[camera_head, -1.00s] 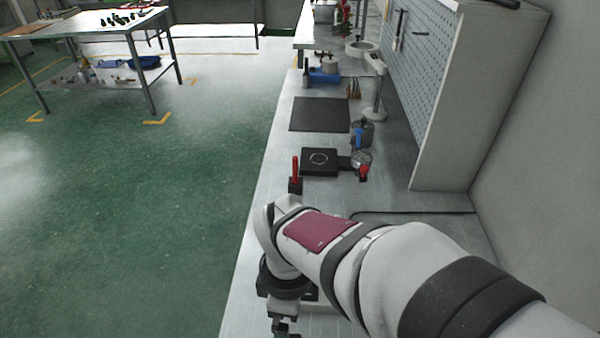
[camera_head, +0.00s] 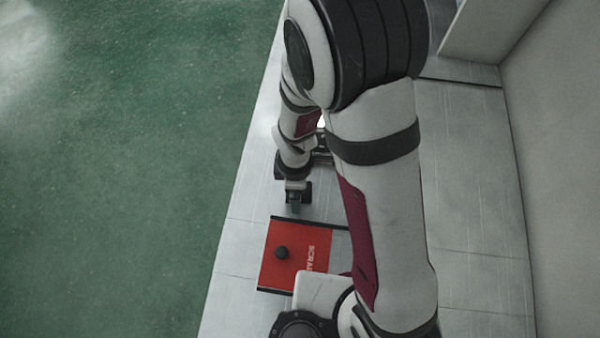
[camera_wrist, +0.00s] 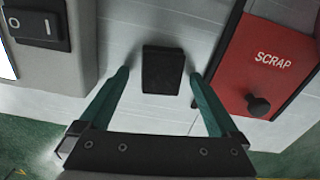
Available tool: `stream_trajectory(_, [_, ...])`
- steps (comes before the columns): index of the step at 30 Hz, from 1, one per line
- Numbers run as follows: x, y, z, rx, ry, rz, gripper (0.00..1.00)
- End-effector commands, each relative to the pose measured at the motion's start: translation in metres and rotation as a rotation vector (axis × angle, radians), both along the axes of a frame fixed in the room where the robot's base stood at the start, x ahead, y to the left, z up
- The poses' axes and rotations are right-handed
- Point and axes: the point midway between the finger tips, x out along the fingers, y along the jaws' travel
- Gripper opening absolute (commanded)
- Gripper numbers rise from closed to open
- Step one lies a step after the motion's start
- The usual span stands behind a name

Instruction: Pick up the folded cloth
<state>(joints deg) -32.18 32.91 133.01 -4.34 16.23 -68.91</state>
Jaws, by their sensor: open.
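A small dark rectangular pad, which looks like the folded cloth (camera_wrist: 163,69), lies on the light bench top in the wrist view. My gripper (camera_wrist: 158,76) is open, with its two green fingers apart on the left and right of the pad in the picture. Nothing is held. I cannot tell the height left between the fingertips and the bench. In the head view my gripper (camera_head: 297,206) hangs over the bench near its left edge, beside the red scrap box. The cloth cannot be made out in the head view.
A red box marked SCRAP (camera_head: 290,257) with a black knob stands close to my gripper; it also shows at right in the wrist view (camera_wrist: 234,62). A grey housing with a rocker switch (camera_wrist: 38,25) stands at left there. The bench edge and green floor are near.

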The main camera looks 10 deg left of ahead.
Motion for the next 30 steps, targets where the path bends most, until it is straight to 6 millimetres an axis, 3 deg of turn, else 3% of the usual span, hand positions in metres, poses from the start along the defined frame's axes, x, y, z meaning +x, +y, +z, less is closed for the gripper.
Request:
stream_trajectory(2, [0.000,0.000,0.000,0.000,0.000,0.000,0.97])
stream_trajectory(17, [0.000,0.000,0.001,0.000,0.000,0.000,0.09])
stream_trajectory(25, [0.000,0.000,0.003,0.000,0.000,0.000,0.08])
stream_trajectory(30, [0.001,0.001,0.022,0.002,-0.004,0.000,0.08])
